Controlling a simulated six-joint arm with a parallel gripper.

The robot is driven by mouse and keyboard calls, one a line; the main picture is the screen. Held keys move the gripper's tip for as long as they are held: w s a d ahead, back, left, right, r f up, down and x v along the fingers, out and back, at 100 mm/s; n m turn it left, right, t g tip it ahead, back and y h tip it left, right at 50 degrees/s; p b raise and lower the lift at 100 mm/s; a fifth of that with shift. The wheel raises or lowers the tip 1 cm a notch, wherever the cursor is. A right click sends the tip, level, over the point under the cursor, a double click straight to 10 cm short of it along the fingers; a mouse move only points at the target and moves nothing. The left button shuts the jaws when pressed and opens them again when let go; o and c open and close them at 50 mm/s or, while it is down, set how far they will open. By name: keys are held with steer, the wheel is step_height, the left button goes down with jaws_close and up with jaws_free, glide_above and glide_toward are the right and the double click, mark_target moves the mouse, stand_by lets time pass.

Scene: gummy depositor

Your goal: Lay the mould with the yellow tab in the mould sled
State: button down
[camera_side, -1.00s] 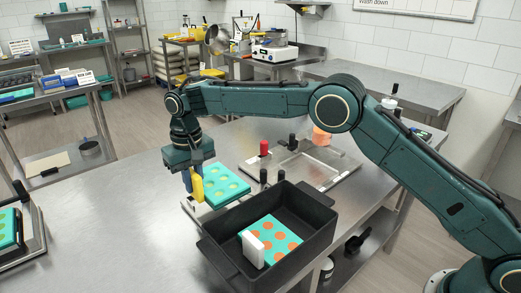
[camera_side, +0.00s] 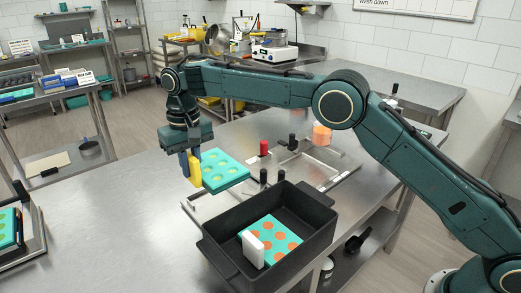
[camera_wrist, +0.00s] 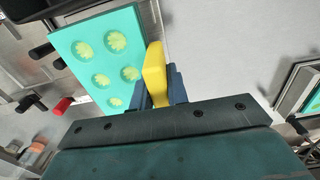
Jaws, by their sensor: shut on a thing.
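The teal mould (camera_side: 222,168) has round light-green cavities and a yellow tab (camera_side: 195,171) at its left end. My gripper (camera_side: 190,168) is shut on the yellow tab and holds the mould above the steel table, roughly flat. In the wrist view the yellow tab (camera_wrist: 154,75) sits between the dark fingers, with the mould (camera_wrist: 100,55) reaching up and left. A metal frame (camera_side: 325,180) with red and black knobs lies to the right; it looks like the mould sled. Its near left part is partly hidden by the mould and the black bin.
A black open bin (camera_side: 283,258) stands in front; inside lies a teal mould (camera_side: 279,238) with orange cavities and a white tab (camera_side: 252,248). Another frame holding a teal mould (camera_side: 8,228) is at the far left. The table's left middle is clear.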

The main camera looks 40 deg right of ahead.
steer(key=shift+r, duration=0.75)
steer(key=shift+d+r, duration=0.15)
steer(key=shift+r, duration=0.15)
steer(key=s+d, duration=0.2)
steer(key=d, duration=1.3)
steer(key=s+d, duration=0.3)
steer(key=d, duration=1.2)
steer(key=shift+d+f, duration=0.2)
steer(key=shift+f, duration=1.1)
steer(key=shift+d+f, duration=0.2)
steer(key=shift+f, duration=1.1)
steer(key=shift+f, duration=0.1)
steer(key=shift+f, duration=3)
steer(key=shift+f, duration=0.8)
